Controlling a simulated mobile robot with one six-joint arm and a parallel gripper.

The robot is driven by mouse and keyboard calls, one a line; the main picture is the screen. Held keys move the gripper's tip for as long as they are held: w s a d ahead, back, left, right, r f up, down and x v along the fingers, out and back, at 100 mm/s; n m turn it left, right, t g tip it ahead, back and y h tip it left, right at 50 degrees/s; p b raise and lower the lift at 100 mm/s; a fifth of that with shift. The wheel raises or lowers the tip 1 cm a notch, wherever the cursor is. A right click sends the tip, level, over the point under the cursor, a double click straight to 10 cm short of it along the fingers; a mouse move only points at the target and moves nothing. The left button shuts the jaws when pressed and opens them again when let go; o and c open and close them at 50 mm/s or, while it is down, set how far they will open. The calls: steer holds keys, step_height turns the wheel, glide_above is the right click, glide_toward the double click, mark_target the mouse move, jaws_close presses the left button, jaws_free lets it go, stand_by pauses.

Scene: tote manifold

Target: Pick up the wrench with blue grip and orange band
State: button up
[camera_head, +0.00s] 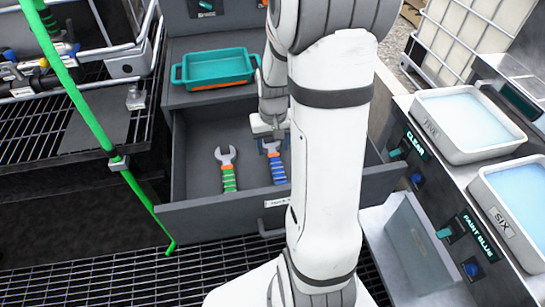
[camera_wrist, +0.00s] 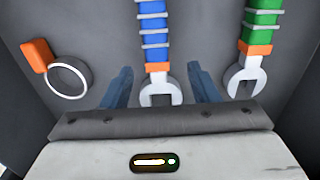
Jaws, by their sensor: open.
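The wrench with blue grip and orange band (camera_head: 278,172) lies in the open grey drawer; in the wrist view, its blue grip (camera_wrist: 153,38) runs up to an orange band and an open silver jaw. My gripper (camera_head: 268,142) is over the drawer at the wrench's head end. In the wrist view, the two blue fingers of my gripper (camera_wrist: 161,88) are apart, one on each side of the wrench's head and band. No contact shows, and the height gap is unclear. A wrench with green grip and orange band (camera_wrist: 263,24) lies to the right there.
An orange piece with a silver ring (camera_wrist: 69,78) lies left in the wrist view. The drawer (camera_head: 195,212) has walls around the tools. A teal tray (camera_head: 215,68) sits on top behind. White basins (camera_head: 470,150) stand right; a green pole (camera_head: 90,115) stands left.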

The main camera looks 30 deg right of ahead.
mark_target(275, 159)
steer(key=f, duration=0.3)
steer(key=f+b, duration=0.1)
steer(key=f, duration=0.1)
steer(key=shift+d+f, duration=0.25)
steer(key=shift+f, duration=0.05)
steer(key=c, duration=1.2)
